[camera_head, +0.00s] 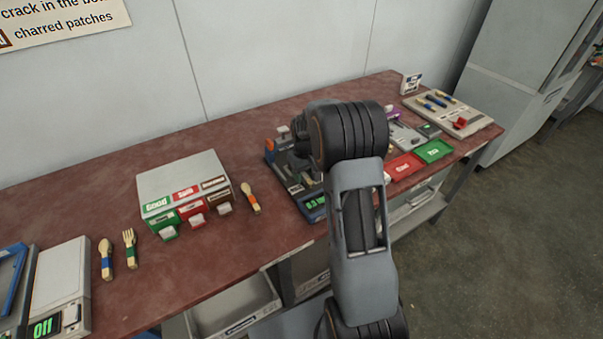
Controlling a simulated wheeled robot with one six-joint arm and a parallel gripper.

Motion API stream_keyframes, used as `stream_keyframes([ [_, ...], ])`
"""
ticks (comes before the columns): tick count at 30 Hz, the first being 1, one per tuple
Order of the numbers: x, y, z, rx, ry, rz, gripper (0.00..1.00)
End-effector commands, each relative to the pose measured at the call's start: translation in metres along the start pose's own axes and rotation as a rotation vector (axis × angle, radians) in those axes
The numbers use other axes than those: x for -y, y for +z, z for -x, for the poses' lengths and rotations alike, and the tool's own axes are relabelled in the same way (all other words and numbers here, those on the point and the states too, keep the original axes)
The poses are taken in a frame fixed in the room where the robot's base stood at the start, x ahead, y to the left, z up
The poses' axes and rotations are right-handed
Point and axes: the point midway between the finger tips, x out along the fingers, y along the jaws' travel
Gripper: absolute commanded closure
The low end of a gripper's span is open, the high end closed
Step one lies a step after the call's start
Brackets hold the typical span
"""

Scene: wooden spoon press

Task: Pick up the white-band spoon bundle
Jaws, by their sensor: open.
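I cannot make out a white-band spoon bundle in the head view. A wooden spoon with a blue band (105,258) lies at the left of the red-brown bench. Beside it is a wooden fork with a green band (129,248). A wooden spoon with an orange band (250,198) lies right of the grey box with coloured labels. My arm rises through the middle of the picture and covers part of the bench. My gripper's fingertips are hidden behind the arm, so I cannot see whether they touch anything.
The labelled grey box (180,175) stands left of the middle. A dark press-like device (292,170) is partly hidden by my arm. Red (404,166) and green (433,151) trays and a board with banded pieces (460,117) lie to the right. A scale (62,285) stands at left.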

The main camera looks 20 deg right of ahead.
Motion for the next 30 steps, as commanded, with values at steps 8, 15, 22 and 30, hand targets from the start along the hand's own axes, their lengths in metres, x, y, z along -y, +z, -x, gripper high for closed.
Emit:
stream_keyframes([
  [8, 0.0002, -0.0001, -0.0041, 0.0, 0.0, 0.0, 0.54],
  [15, 0.0002, -0.0001, -0.0038, -0.001, 0.0, 0.0, 0.74],
  [22, 0.0001, -0.0001, -0.0037, -0.001, 0.0, 0.0, 0.96],
  [30, 0.0, -0.0001, -0.0036, -0.001, 0.0, 0.0, 1.0],
])
